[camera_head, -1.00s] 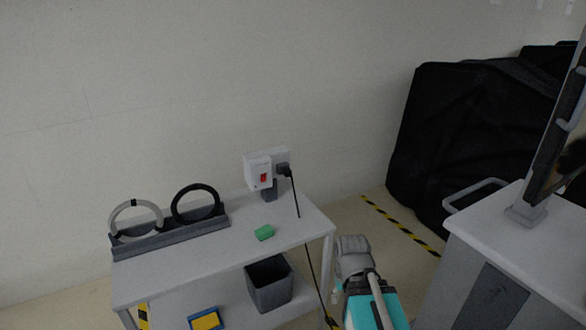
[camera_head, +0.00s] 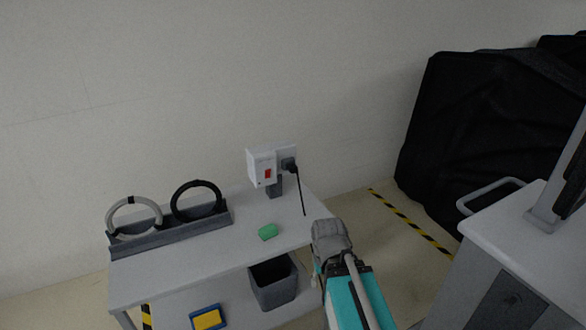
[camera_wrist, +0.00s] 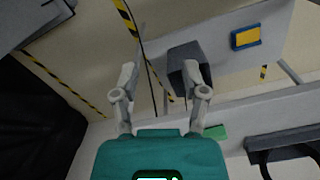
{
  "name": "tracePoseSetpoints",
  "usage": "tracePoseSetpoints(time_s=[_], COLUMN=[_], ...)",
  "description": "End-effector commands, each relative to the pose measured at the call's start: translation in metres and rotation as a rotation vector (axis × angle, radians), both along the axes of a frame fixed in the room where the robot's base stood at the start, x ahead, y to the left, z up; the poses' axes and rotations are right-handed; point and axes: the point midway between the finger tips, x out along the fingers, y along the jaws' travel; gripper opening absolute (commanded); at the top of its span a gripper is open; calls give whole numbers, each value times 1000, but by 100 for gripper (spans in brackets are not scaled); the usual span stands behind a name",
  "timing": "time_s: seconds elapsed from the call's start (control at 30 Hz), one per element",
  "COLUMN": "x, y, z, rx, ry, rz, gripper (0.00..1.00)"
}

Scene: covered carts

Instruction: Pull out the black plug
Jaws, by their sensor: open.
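The black plug (camera_head: 289,164) sits in the socket on the right face of a white box (camera_head: 261,168) with a red switch, which stands on a short grey post on the table. Its black cord (camera_head: 300,190) hangs down over the table's right end. My gripper (camera_wrist: 163,80) is open and empty in the wrist view, its two fingers spread wide. In the head view my arm's end is in front of the table's right edge, below and to the right of the plug and apart from it. The plug is not clear in the wrist view.
A dark bin (camera_head: 273,284) and a yellow-blue item (camera_head: 207,318) are on the lower shelf. A grey cart (camera_head: 500,245) and a black-covered bulk (camera_head: 490,125) are at right.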

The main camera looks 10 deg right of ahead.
Motion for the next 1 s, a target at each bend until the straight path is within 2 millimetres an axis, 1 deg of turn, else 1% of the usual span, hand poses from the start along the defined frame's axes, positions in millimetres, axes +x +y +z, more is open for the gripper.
tracePoseSetpoints(time_s=[0.07,0.1,0.17,0.27,0.33,0.4,0.47,0.57,0.67,0.73,0.8,0.87,0.9,0.97,1.0], x=[0,0,1,7,15,27,40,69,104,130,158,180,195,218,232], y=[0,0,0,3,7,19,26,39,53,62,69,73,75,76,76], z=[0,0,-1,-2,-5,-8,-10,-13,-13,-10,-5,1,6,13,18], rx=[0,0,3,22,47,88,133,230,350,441,533,610,661,736,786], ry=[0,0,-3,-16,-34,-63,-96,-169,-259,-328,-399,-459,-498,-555,-591], rz=[0,0,0,-2,-5,-2,-9,-30,-65,-100,-142,-184,-215,-264,-299], gripper=[59,66,78,79,79,79,79,79,79,79,79,79,79,79,79])
